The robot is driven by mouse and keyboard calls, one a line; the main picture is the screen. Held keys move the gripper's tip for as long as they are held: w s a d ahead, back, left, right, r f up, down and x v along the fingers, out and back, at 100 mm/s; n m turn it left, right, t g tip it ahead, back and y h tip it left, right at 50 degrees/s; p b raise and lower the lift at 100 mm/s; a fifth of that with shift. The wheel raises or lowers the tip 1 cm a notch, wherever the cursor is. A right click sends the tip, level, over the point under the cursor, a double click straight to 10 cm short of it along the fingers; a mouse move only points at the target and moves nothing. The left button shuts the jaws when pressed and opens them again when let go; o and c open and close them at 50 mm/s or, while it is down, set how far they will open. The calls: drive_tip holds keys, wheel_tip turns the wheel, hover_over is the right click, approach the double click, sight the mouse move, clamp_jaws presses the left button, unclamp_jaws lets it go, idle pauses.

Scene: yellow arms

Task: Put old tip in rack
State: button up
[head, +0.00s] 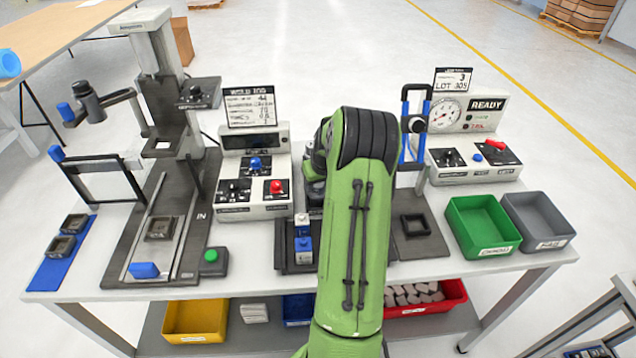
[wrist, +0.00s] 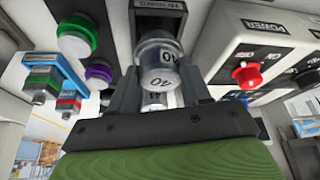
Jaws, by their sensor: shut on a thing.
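In the wrist view my gripper (wrist: 160,82) is shut on a silvery cylindrical tip (wrist: 158,54) marked "40". The dark fingers press on its two sides. A dark labelled block (wrist: 155,4) is right beyond the tip; I cannot tell whether they touch. In the head view my green arm hides the gripper and the tip. A dark base (head: 290,262) with small white and blue pieces (head: 303,238) shows left of my arm, partly covered. I cannot tell for sure whether it is the rack.
In the wrist view a white control box with a red knob (wrist: 246,75) is close on the right. Green (wrist: 76,36) and purple (wrist: 98,73) round caps are on the left. In the head view a green bin (head: 482,226) and grey bin (head: 540,220) stand at the right.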

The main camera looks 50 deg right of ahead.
drive_tip(key=o, duration=1.4)
drive_tip(key=shift+c, duration=0.2)
drive_tip(key=p+v, duration=0.2)
drive_tip(key=v, duration=1)
drive_tip(key=w+a+r+n, duration=0.15)
drive_tip(key=a+r, duration=0.25)
drive_tip(key=a, duration=0.6)
drive_tip(key=a+r+n, duration=0.2)
drive_tip(key=a+r, duration=0.3)
drive_tip(key=a, duration=0.5)
drive_tip(key=s+a+n+t+y, duration=0.1)
drive_tip(key=s+a+n+y, duration=0.1)
drive_tip(key=s+a, duration=1.2)
drive_tip(key=a+n, duration=0.1)
drive_tip(key=a, duration=0.2)
drive_tip(key=shift+s+a+t+y, duration=0.15)
drive_tip(key=shift+t+y, duration=0.15)
drive_tip(key=shift+t, duration=0.1)
